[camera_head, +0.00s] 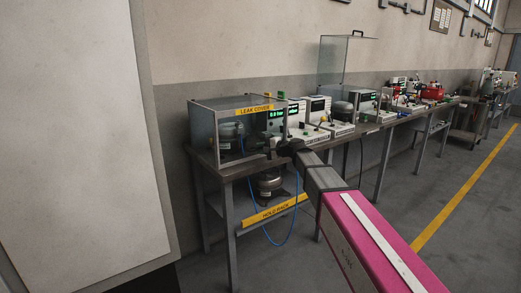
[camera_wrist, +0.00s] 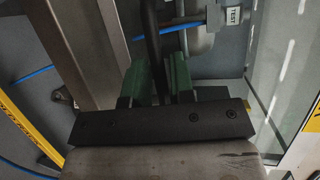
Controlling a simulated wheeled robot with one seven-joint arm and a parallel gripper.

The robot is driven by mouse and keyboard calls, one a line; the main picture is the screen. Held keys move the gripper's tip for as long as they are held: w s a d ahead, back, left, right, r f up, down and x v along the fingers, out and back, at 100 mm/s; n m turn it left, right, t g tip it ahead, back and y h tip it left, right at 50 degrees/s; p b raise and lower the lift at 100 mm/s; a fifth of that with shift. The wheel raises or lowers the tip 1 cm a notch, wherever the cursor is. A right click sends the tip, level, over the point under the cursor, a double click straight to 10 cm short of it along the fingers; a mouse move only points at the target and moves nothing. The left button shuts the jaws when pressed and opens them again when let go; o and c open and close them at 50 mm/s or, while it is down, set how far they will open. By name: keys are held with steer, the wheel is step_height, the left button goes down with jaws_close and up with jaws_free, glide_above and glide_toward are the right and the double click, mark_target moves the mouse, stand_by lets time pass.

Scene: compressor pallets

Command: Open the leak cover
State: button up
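The leak cover (camera_head: 235,132) is a clear box with a metal frame and a yellow label, standing closed on the near end of the bench in the head view. My gripper (camera_head: 288,147) is at its lower right front corner. In the wrist view my gripper (camera_wrist: 159,78) has its two green fingers close together, with a dark bar (camera_wrist: 152,30) running between them. The bar looks like the cover's handle, and the fingers appear to touch it on both sides. The fingertips' far ends are partly hidden.
A taller clear cover (camera_head: 347,60) stands raised farther along the bench (camera_head: 233,169). Lit instruments and other fixtures fill the bench top. A blue hose (camera_head: 272,240) hangs below. A large pale panel (camera_head: 75,130) is close on the left. The floor at right is clear.

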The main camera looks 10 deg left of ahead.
steer(key=shift+a, duration=0.25)
jaws_close()
step_height(320, 180, up, 28)
steer(key=s+d+m+g+h, duration=0.2)
steer(key=g+h, duration=0.2)
steer(key=h, duration=0.2)
steer(key=w+a+r, duration=0.4)
steer(key=a+r, duration=0.1)
steer(key=r, duration=0.3)
steer(key=w+a+r, duration=0.4)
steer(key=r, duration=0.4)
steer(key=w+a+r+h, duration=0.1)
steer(key=w+a+r, duration=0.3)
steer(key=r, duration=0.4)
steer(key=shift+w+a+r, duration=0.35)
steer(key=shift+w+a, duration=0.05)
steer(key=shift+a, duration=0.4)
